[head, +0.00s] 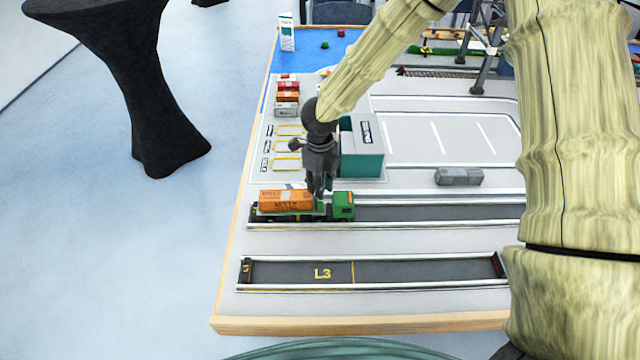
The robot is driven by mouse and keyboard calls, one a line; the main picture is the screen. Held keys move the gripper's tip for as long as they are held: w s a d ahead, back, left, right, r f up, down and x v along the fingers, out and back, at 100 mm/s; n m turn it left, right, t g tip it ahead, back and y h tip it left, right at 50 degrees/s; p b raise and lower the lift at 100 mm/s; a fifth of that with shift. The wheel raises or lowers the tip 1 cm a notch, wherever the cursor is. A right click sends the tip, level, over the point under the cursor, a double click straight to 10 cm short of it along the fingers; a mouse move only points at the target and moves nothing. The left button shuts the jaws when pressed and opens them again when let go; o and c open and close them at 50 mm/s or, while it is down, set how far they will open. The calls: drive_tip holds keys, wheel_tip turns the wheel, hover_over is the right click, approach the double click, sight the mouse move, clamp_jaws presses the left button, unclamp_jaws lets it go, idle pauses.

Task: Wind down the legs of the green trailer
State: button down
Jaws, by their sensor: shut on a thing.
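The green trailer (290,214) stands in the second lane from the front, with an orange container (285,199) on it. A green truck cab (343,205) is at its right end. My gripper (317,193) points down at the trailer's front end, just left of the cab. It is shut on a small part there, which its fingers hide. The trailer's legs are too small and too covered to make out, so I cannot tell how far down they are.
The lane marked L3 (400,272) in front is empty. A teal-sided building (362,160) stands close behind my gripper. Several small containers (287,97) stand behind at the left. A grey vehicle-like block (459,177) is at the right. A wooden edge (360,324) borders the board.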

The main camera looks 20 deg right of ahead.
drive_tip(key=m, duration=0.5)
drive_tip(key=shift+s+b, duration=0.1)
drive_tip(key=shift+b, duration=0.2)
drive_tip(key=shift+m, duration=0.3)
drive_tip(key=c, duration=1.2)
unclamp_jaws()
drive_tip(key=shift+f, duration=0.1)
drive_tip(key=shift+c, duration=0.2)
drive_tip(key=shift+a, duration=0.1)
wheel_tip(320, 180, up, 12)
drive_tip(key=shift+s, duration=0.1)
